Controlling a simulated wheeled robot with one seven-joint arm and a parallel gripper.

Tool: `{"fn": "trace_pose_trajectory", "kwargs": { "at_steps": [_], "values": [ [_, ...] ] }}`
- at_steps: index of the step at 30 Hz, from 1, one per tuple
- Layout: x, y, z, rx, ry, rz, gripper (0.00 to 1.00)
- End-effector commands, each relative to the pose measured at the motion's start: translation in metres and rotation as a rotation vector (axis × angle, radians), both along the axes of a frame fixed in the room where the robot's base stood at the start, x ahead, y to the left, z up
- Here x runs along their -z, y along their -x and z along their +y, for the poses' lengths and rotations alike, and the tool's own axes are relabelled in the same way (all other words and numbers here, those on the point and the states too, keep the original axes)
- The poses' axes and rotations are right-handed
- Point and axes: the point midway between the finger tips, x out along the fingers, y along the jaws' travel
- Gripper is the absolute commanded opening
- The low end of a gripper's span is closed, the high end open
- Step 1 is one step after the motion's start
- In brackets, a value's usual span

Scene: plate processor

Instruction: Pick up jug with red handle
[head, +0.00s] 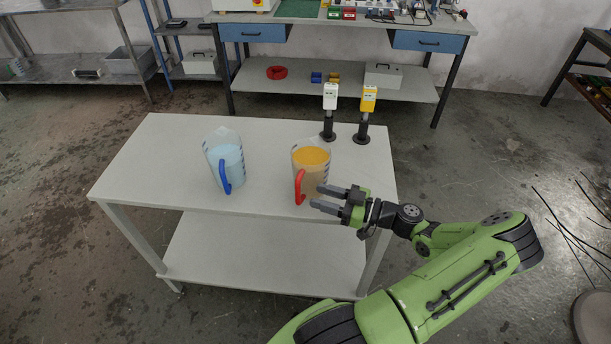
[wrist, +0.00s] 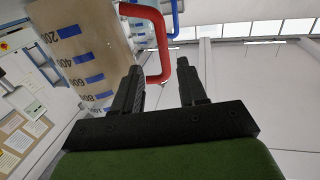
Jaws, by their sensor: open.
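The jug with the red handle (head: 313,163) stands upright on the white table, with orange-yellow contents. Its red handle (head: 299,187) faces the front of the table. In the wrist view the jug's marked side (wrist: 78,50) is large at upper left, and its red handle (wrist: 182,65) is just beyond the fingertips. My gripper (head: 320,197) is open and empty, just right of the handle; in the wrist view its fingers (wrist: 165,85) point toward the handle. Contact with the handle is not visible. A jug with a blue handle (head: 225,163) stands further left.
The white table (head: 150,165) has bare top around the jugs and a lower shelf. A white device (head: 330,97) and a yellow device (head: 368,98) stand on black stands at the table's back right. A workbench with blue drawers (head: 252,33) stands behind.

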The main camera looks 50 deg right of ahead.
Motion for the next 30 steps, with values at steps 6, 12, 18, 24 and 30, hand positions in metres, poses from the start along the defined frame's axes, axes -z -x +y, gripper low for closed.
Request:
{"fn": "trace_pose_trajectory", "kwargs": {
  "at_steps": [6,12,18,24,30],
  "values": [
    [0.002,-0.026,0.013,-0.002,-0.003,0.001,0.42],
    [0.005,-0.057,0.031,-0.003,-0.002,0.001,0.42],
    [0.005,-0.064,0.033,0.000,-0.001,0.004,0.42],
    [0.005,-0.063,0.033,0.000,-0.001,0.004,0.23],
    [0.005,-0.063,0.033,0.000,-0.001,0.004,0.00]
  ]
}}
